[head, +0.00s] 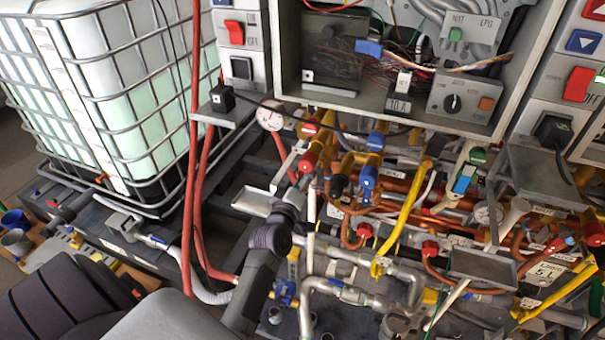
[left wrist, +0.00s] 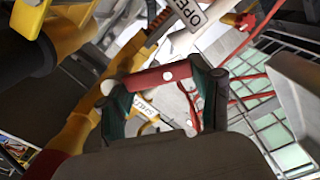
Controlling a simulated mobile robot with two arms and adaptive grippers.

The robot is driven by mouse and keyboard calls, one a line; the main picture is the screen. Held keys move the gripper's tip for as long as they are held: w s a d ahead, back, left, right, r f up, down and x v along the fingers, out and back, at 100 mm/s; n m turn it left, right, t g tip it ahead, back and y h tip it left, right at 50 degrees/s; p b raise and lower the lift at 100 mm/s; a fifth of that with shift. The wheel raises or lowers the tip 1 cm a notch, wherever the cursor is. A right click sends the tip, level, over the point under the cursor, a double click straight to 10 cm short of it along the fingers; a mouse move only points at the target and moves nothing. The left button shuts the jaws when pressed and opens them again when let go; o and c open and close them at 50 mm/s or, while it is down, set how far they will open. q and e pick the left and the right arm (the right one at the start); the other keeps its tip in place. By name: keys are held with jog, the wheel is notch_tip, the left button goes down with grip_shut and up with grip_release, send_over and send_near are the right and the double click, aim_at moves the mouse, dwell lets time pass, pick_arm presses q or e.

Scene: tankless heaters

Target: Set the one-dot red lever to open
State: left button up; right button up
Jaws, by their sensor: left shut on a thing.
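In the left wrist view the red lever (left wrist: 150,78) with one white dot lies across between the two dark fingertips of my left gripper (left wrist: 165,95). The gripper is shut on it. An OPEN tag (left wrist: 190,14) stands above the lever, and a SHUT tag (left wrist: 145,106) shows below, partly hidden. In the head view my left arm reaches up from the bottom centre, and my left gripper (head: 303,178) is among the pipes at a red part. The fingers are small and partly hidden there. My right gripper is not in view.
Another red lever (head: 309,129), blue valve parts (head: 368,182) and yellow handles (head: 405,215) crowd close to the gripper. A control box (head: 400,75) hangs above. A caged white tank (head: 120,90) and red hoses (head: 195,190) stand at left.

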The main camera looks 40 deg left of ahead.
pick_arm(q)
jog(key=n, duration=0.2)
jog(key=d+n, duration=0.1)
jog(key=shift+w+f, duration=0.1)
jog(key=shift+f, duration=0.15)
jog(key=shift+w+d+f+n, duration=0.1)
jog(key=shift+d+n, duration=0.2)
jog(key=shift+n, duration=0.6)
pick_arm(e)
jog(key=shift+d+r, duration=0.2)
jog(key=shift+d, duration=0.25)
pick_arm(q)
jog(key=o, duration=1.7)
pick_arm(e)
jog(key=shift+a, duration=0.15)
pick_arm(q)
jog(key=shift+f, duration=0.1)
